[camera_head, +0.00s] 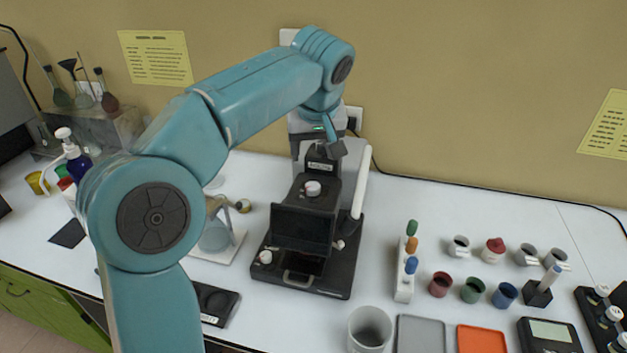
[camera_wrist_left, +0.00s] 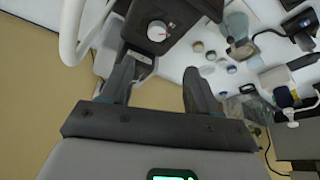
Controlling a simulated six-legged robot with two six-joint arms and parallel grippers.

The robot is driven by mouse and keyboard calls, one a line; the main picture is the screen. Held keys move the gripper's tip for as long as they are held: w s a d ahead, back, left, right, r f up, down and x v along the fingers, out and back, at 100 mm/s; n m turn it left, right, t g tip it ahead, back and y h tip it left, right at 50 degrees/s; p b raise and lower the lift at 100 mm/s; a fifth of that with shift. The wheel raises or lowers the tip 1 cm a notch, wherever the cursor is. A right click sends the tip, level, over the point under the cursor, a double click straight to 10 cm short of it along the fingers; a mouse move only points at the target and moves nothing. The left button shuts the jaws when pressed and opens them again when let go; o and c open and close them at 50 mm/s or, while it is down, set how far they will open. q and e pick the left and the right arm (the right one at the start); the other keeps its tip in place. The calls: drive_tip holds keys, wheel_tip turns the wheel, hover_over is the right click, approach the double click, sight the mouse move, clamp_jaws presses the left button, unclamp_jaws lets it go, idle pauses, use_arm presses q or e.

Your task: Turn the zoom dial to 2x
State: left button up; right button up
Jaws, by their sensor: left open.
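A white round dial (camera_head: 313,187) sits on top of the black instrument (camera_head: 304,231). My left gripper (camera_head: 329,147) is up behind the dial, near the back column of the instrument, and apart from the dial. In the left wrist view my left gripper (camera_wrist_left: 158,72) has its two fingers spread with nothing between them, and the dial lies beyond the fingertips. In the head view the arm hides much of the gripper. My right gripper is not in view.
A white curved tube (camera_head: 361,186) runs beside the instrument on the right. A flask (camera_head: 215,236) stands to its left. Several small cups, a beaker (camera_head: 369,330) and an orange tray (camera_head: 481,340) lie to the right. The wall is close behind the instrument.

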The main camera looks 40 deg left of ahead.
use_arm(q)
approach(313, 185)
drive_tip(key=x, duration=0.5)
drive_tip(key=shift+s+a+p, duration=0.25)
drive_tip(key=shift+s+p, duration=0.1)
drive_tip(key=shift+s, duration=0.05)
drive_tip(key=shift+w+f, duration=0.35)
drive_tip(key=shift+f, duration=0.25)
drive_tip(key=shift+w+f, duration=0.4)
drive_tip(key=shift+f, duration=0.2)
drive_tip(key=shift+w+f, duration=0.2)
drive_tip(key=shift+f, duration=0.1)
drive_tip(key=shift+a+f, duration=0.1)
drive_tip(key=shift+a, duration=0.1)
drive_tip(key=shift+s+a, duration=0.2)
drive_tip(key=shift+s, duration=0.2)
drive_tip(key=shift+w+d, duration=0.2)
drive_tip(key=shift+w, duration=0.15)
drive_tip(key=c, duration=0.6)
drive_tip(key=shift+s, duration=0.1)
drive_tip(key=c, duration=0.4)
